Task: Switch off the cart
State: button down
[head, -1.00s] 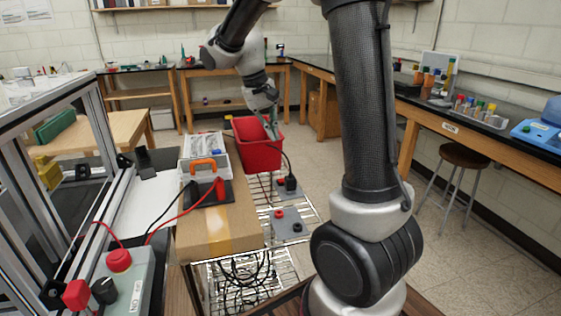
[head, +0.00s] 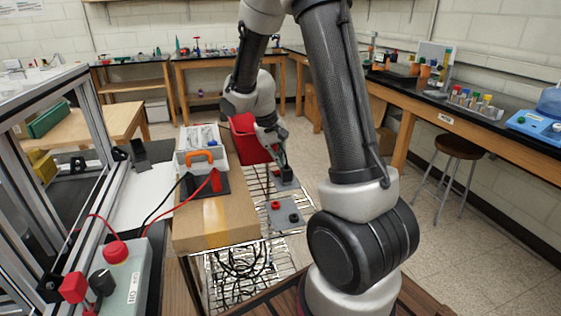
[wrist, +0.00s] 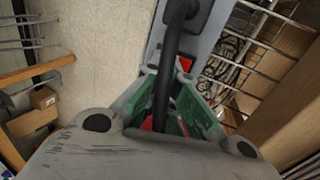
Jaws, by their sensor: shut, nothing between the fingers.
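My gripper (head: 280,158) is shut and empty, low over the far end of the wire cart, just above a grey plate (head: 284,183). A black plug (head: 286,174) with a black cable stands on that plate, close to my fingertips; contact cannot be told. In the wrist view my gripper (wrist: 167,95) has the black cable (wrist: 166,65) crossing it, and the plug (wrist: 192,14) lies beyond, on the grey plate (wrist: 211,40). A small red part (wrist: 185,63) shows by the fingertips. A second grey plate (head: 286,216) has a red knob (head: 275,205) and a black knob (head: 294,218).
A red bin (head: 246,140) stands behind my wrist. A cardboard box (head: 215,215) carries a tray with an orange handle (head: 200,155) and red and black leads. A grey control box (head: 128,275) with a red button (head: 116,251) is at lower left. Floor right of the cart is open.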

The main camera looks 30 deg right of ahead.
jog(key=shift+f, duration=0.1)
jog(key=shift+s+d+f, duration=0.15)
jog(key=shift+d+f, duration=0.05)
jog(key=shift+f, duration=0.05)
jog(key=shift+a, duration=0.1)
dwell(0.3)
jog(key=shift+w+a, duration=0.3)
jog(key=shift+a, duration=0.4)
jog(key=shift+r, duration=0.1)
jog(key=v, duration=1.1)
jog(key=shift+a+r, duration=0.2)
jog(key=shift+r, duration=0.2)
